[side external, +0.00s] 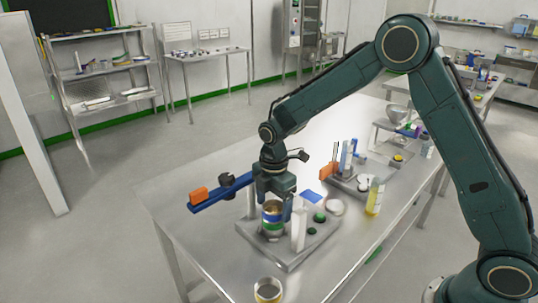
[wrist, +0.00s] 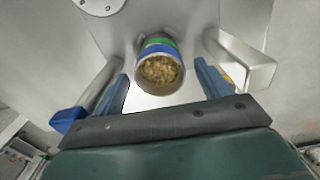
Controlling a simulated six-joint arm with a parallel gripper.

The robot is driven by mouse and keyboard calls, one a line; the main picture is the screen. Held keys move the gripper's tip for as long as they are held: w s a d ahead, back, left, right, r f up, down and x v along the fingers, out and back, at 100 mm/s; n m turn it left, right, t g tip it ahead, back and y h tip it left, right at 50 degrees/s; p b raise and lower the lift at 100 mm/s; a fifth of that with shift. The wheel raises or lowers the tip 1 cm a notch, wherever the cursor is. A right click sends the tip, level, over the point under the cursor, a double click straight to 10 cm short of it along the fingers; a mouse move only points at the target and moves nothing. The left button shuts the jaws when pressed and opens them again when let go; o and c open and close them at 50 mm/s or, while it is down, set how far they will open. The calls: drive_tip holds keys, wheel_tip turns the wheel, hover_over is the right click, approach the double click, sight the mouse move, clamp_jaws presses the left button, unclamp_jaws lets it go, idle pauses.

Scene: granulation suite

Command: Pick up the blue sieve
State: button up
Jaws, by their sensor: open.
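The blue sieve (side external: 271,218) is a blue band in a small round stack on a metal base plate. A green band lies below it, and a metal-rimmed top section (side external: 272,207) above it is open. In the wrist view the blue sieve (wrist: 157,49) shows just behind this open top, which holds tan granules; the green band is beyond it. My gripper (side external: 273,200) points down over the stack. In the wrist view my gripper (wrist: 160,75) is open, with one finger on each side of the stack and visible gaps between. Nothing is held.
Pale upright posts (side external: 299,229) flank the stack closely. A blue bar with an orange end (side external: 198,196) sticks out left of my gripper. A metal cup (side external: 267,290) stands at the front. A yellow bottle (side external: 375,197) and a rack (side external: 347,165) are to the right.

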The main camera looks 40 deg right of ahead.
idle(0.4)
drive_tip(key=c, duration=1.1)
drive_tip(key=shift+r, duration=0.1)
wheel_tip(320, 180, up, 20)
drive_tip(key=shift+f, duration=0.1)
idle(0.4)
